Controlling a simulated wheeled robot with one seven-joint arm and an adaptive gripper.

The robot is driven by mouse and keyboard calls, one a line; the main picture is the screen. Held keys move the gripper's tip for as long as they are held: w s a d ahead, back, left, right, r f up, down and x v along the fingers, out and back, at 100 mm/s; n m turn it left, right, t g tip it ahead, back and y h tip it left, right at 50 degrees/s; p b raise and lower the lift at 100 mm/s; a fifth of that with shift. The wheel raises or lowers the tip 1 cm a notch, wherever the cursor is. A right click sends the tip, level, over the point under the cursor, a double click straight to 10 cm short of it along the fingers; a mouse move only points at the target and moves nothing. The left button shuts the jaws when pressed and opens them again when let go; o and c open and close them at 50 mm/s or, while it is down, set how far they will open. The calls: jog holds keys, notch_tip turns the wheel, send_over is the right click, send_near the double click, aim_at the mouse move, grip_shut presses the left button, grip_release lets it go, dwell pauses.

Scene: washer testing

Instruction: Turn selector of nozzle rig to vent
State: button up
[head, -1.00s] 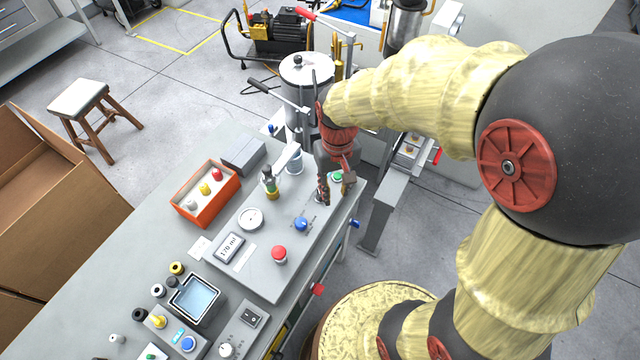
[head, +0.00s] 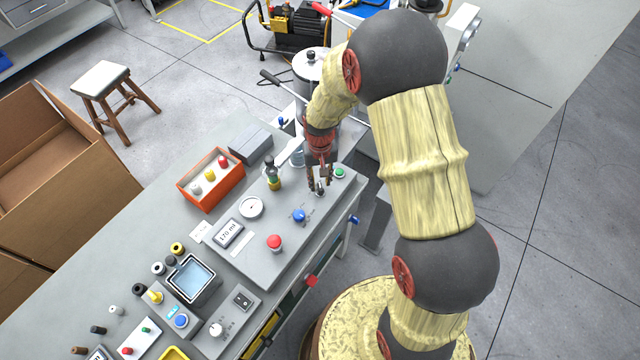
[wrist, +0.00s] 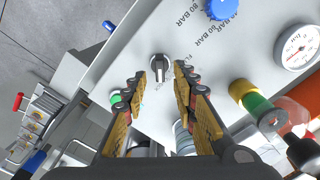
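The nozzle rig is a grey sloped panel (head: 262,236) on the bench. Its selector, a small dark knob with a light pointer (wrist: 159,66), sits on the panel with printed labels around it. In the wrist view the label lettering is partly hidden by a finger, and I cannot read which position the pointer is at. My gripper (wrist: 160,82) is open, with one finger on each side of the selector and gaps visible. In the head view my gripper (head: 319,180) is low over the panel's right end, and it partly hides the selector there.
A blue knob (head: 299,215), a green button (head: 339,172), a red button (head: 274,242) and a gauge (head: 251,207) are on the same panel. A bottle with a yellow-green band (head: 273,178) stands near. An orange box (head: 212,190) is at the left.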

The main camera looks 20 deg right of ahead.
jog(key=shift+f, duration=1.1)
jog(key=shift+c, duration=1.1)
grip_shut()
